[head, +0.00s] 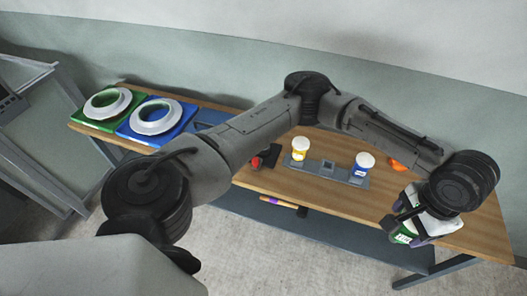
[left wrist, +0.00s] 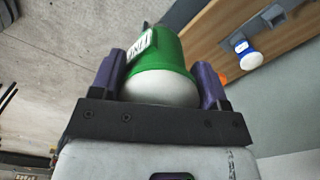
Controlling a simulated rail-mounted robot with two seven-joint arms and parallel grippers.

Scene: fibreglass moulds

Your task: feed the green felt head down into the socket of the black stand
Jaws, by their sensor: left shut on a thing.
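My left gripper (head: 410,214) is at the right end of the table, out by its front edge. Its purple fingers (left wrist: 157,78) are shut on a green piece with a rounded white end and a white printed label (left wrist: 139,44); I take this as the green felt head (left wrist: 172,50). In the head view only a little of the green shows (head: 404,236), below the gripper. A dark thing with a red part (head: 266,157) sits on the table, partly behind my arm; I cannot tell whether it is the black stand. No socket can be made out. My right gripper is not in view.
A grey rack (head: 318,168) on the wooden table holds a yellow jar (head: 299,149) and a blue jar (head: 362,164), both white-lidded. Green (head: 84,118) and blue (head: 129,131) trays with white rings stand at the left. The front right tabletop is bare.

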